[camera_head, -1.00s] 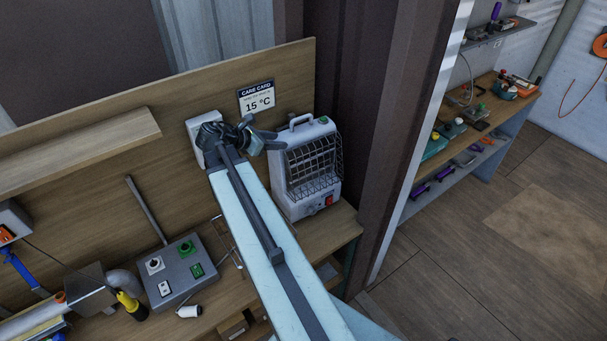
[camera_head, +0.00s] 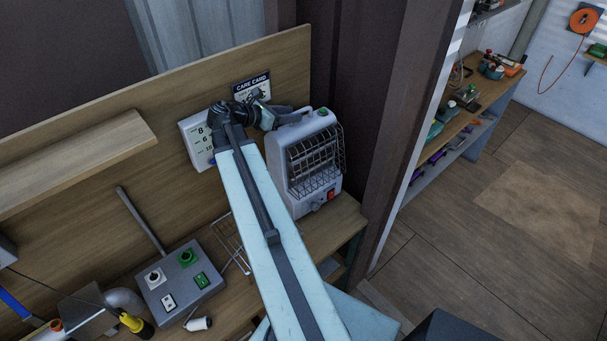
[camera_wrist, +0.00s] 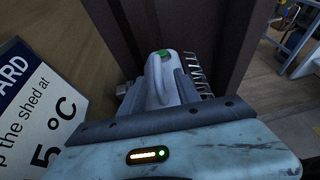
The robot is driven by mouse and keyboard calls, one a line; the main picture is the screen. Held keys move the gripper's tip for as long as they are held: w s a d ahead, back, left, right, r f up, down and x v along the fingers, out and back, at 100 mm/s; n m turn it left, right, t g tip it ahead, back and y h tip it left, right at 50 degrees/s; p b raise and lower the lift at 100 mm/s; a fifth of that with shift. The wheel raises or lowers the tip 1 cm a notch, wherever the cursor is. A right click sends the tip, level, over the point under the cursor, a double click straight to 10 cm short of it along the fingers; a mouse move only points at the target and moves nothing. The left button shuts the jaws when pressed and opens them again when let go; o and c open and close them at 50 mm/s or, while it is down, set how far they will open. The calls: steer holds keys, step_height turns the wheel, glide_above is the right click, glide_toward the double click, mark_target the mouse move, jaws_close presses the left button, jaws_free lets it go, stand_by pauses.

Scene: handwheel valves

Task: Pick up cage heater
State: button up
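The cage heater (camera_head: 312,165) is a pale grey upright box with a wire grille, a top handle, a green knob and a red switch. It stands on the right end of the wooden bench. My gripper (camera_head: 275,106) is at the upper left of the heater, by its handle, with its fingers appearing spread. I cannot tell whether a finger touches the handle. In the wrist view the heater's top (camera_wrist: 165,85) with its green knob lies just ahead, partly hidden behind my wrist. Nothing shows held.
The care card (camera_head: 251,88) and a white panel (camera_head: 196,140) are on the backboard beside my gripper. A grey control box (camera_head: 180,283) and a wire rack (camera_head: 232,243) are on the bench. A dark post (camera_head: 365,130) stands close at the heater's right.

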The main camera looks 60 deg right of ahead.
mark_target(303, 112)
steer(key=b+x, duration=0.1)
steer(key=x, duration=0.1)
steer(key=shift+s+d+f, duration=0.1)
steer(key=shift+s+d, duration=0.15)
steer(key=shift+d, duration=0.1)
steer(key=b+x, duration=0.1)
steer(key=x, duration=0.4)
steer(key=shift+w+d+b, duration=0.1)
steer(key=shift+d+b, duration=0.15)
steer(key=shift+b, duration=0.1)
steer(key=shift+c, duration=0.3)
jaws_close()
stand_by(0.5)
